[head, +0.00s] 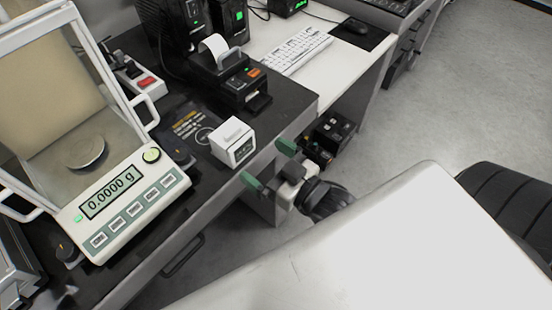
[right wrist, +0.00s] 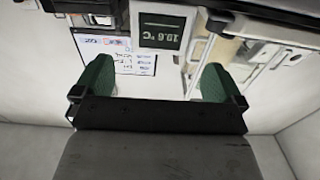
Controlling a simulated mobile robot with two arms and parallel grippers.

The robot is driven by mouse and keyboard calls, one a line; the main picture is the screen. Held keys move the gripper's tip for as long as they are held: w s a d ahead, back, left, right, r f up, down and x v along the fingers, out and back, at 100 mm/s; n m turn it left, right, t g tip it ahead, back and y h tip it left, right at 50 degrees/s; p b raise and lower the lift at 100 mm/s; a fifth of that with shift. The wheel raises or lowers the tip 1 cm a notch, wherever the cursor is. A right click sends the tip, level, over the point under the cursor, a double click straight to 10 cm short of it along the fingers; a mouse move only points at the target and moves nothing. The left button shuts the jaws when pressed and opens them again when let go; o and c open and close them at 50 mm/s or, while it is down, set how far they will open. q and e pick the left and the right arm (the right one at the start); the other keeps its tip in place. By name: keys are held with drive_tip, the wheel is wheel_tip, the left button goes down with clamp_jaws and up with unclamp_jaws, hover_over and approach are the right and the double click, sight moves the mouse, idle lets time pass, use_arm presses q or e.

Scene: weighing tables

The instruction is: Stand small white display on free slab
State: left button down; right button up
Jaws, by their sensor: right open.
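The small white display (head: 228,137) is a boxy white unit standing on the dark tabletop (head: 290,108), close to its front edge. In the right wrist view a dark screen with a °C reading (right wrist: 160,36) shows straight ahead, beyond the fingertips. My right gripper (head: 269,164) is open and empty, with green finger pads, just off the table edge to the right of the display and apart from it. The open fingers also show in the right wrist view (right wrist: 158,82). My left gripper is not in view. I cannot tell which surface is the free slab.
A balance (head: 125,200) reading 0.0000 g, with a glass draft shield, stands left of the display. A label printer (head: 240,85) with a paper roll stands behind it. A keyboard (head: 297,50) lies on a white desk farther back. Open floor (head: 450,100) lies at right.

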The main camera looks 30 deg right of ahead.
drive_tip(key=shift+v, duration=1.3)
